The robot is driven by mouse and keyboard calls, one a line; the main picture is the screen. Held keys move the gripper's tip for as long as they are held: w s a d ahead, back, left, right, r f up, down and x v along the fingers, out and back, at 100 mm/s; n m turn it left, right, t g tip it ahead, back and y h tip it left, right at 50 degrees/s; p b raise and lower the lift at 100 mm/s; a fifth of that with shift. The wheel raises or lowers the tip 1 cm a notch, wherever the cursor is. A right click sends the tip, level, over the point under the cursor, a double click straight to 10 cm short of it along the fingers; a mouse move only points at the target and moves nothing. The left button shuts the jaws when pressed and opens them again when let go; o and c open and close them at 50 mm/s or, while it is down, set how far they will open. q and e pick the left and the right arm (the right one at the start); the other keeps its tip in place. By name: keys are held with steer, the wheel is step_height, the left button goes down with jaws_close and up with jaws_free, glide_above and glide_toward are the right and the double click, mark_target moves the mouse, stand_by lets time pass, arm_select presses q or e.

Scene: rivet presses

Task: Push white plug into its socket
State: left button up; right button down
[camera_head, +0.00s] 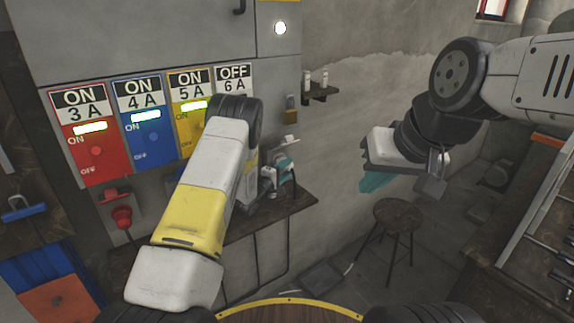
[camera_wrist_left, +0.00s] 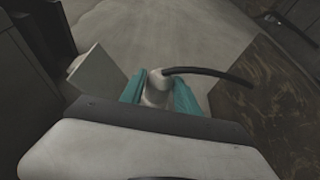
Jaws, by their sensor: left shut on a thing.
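The white plug (camera_wrist_left: 157,84) is between the teal fingers of my left gripper (camera_wrist_left: 160,95) in the left wrist view, with a black cable running off to the right. In the head view my left gripper (camera_head: 281,166) is below the 6 A panel (camera_head: 234,78), past my forearm, and a white flap-like part (camera_head: 287,139) shows just above it. A pale square plate (camera_wrist_left: 98,78) stands left of the fingers in the left wrist view. The white socket's opening is not clearly visible. My right gripper (camera_head: 378,181) hangs away from the cabinet; its finger gap is not clear.
The red 3 A panel (camera_head: 90,142), blue 4 A panel (camera_head: 145,122) and yellow 5 A panel (camera_head: 186,118) read ON; 6 A reads OFF. A red plug (camera_head: 122,217) sits under the red panel. A narrow shelf (camera_head: 252,222) runs below. A stool (camera_head: 397,215) stands right.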

arm_select(q)
steer(key=shift+w+a, duration=0.3)
steer(key=shift+w, duration=0.1)
stand_by(0.7)
steer(key=o, duration=1.3)
steer(key=shift+o, duration=0.2)
